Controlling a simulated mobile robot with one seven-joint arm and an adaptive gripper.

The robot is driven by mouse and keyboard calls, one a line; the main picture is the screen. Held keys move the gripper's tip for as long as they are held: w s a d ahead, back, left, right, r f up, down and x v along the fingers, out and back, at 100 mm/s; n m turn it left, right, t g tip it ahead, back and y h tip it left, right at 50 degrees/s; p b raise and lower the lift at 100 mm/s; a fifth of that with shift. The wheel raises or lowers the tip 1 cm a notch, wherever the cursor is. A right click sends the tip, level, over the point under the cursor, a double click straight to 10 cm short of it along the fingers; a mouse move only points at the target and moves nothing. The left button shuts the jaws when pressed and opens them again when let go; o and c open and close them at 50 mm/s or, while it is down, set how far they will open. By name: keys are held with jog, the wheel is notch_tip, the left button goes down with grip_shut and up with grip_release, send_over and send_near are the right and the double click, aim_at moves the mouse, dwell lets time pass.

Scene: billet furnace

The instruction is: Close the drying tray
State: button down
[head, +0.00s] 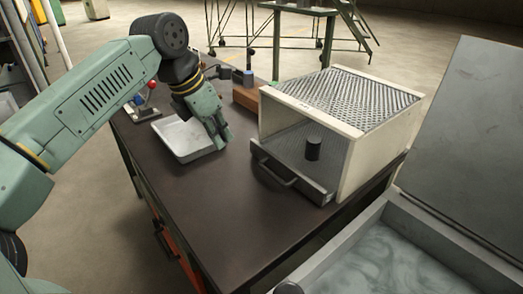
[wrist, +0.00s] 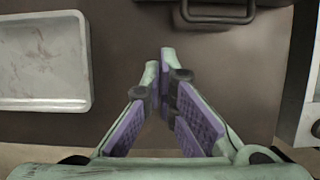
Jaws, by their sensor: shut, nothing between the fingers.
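The drying tray (head: 310,187) is a dark, drawer-like tray with a bar handle (head: 277,178) on its front. It sits in an open-fronted cream box (head: 372,140) with a mesh top. Its front sticks out a little past the box. A dark cylinder (head: 313,148) stands upright on the tray. In the wrist view the handle (wrist: 216,16) shows at the top edge, beyond and right of my fingertips. My gripper (head: 222,140) points down, shut and empty, left of the handle and apart from it. Its fingers also show in the wrist view (wrist: 160,60).
A shallow light-grey pan (head: 185,140) lies on the dark table (head: 200,210), just left of my gripper. A brown block (head: 246,97) lies behind. A grey open-topped basin (head: 370,255) stands at the right. The table in front of the handle is clear.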

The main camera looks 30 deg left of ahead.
aim_at(260, 156)
jog(key=p+x, duration=0.2)
jog(key=x, duration=0.8)
jog(key=shift+s+p, duration=0.1)
jog(key=shift+p, duration=0.2)
jog(key=w, duration=0.1)
jog(key=w+p, duration=0.1)
jog(key=shift+w+d+r, duration=0.15)
jog(key=shift+w+d, duration=0.1)
jog(key=shift+d, duration=0.15)
jog(key=shift+w+d+p, duration=0.2)
jog(key=shift+w+p, duration=0.15)
jog(key=shift+w, duration=0.3)
jog(key=shift+f, duration=0.2)
jog(key=shift+w+d+b, duration=0.15)
jog(key=shift+w+b, duration=0.25)
jog(key=shift+w+d+b, duration=0.3)
jog(key=shift+w+b, duration=0.2)
jog(key=shift+w, duration=0.4)
jog(key=shift+r, duration=0.1)
